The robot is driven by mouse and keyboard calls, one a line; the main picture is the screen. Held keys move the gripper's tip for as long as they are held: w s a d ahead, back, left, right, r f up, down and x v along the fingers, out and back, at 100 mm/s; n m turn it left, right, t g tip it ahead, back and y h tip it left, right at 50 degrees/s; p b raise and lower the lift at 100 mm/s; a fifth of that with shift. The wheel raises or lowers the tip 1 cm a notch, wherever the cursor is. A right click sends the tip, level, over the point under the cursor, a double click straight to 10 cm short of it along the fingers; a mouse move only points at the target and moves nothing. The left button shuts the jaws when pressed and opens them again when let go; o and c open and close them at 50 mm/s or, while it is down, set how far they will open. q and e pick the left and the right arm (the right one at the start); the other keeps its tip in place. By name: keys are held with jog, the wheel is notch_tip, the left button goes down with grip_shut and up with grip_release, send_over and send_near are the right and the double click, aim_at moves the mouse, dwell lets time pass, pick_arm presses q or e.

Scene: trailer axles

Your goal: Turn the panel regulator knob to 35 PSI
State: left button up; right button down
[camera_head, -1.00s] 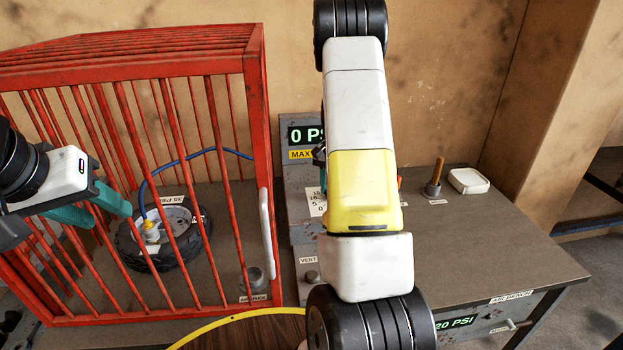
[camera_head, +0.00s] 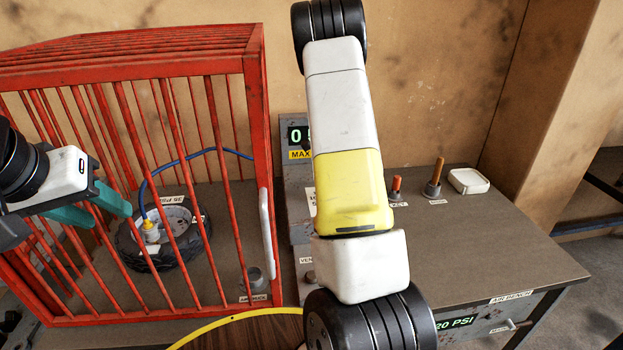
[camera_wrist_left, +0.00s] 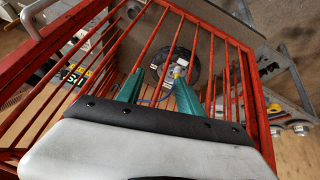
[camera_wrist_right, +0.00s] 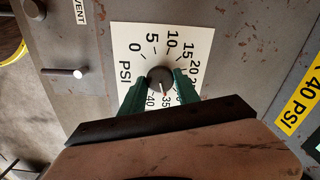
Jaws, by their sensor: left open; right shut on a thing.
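The regulator knob (camera_wrist_right: 160,80) is a dark round knob on a white PSI dial plate (camera_wrist_right: 129,38) in the right wrist view. My right gripper (camera_wrist_right: 159,88) is shut on it, one green finger on each side. A pale mark on the knob faces the lower numbers, near 35. In the head view my right arm hides the knob and most of the panel. The panel's green display (camera_head: 297,135) is partly covered there; only a leading 0 reads clearly. My left gripper (camera_head: 92,212) is open and empty at the red cage's left side.
The red barred cage (camera_head: 258,130) holds a tire (camera_head: 150,262) with a blue hose (camera_head: 185,158). A bench (camera_head: 480,240) with pegs and a white box (camera_head: 468,181) stands right. A yellow-rimmed round top (camera_head: 240,317) is in front. A MAX label (camera_head: 299,155) is below the display.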

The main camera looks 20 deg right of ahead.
jog(key=shift+w+r, duration=0.1)
dwell(0.4)
jog(key=c, duration=0.9)
grip_release()
notch_tip(320, 180, up, 8)
jog(key=shift+f, duration=0.15)
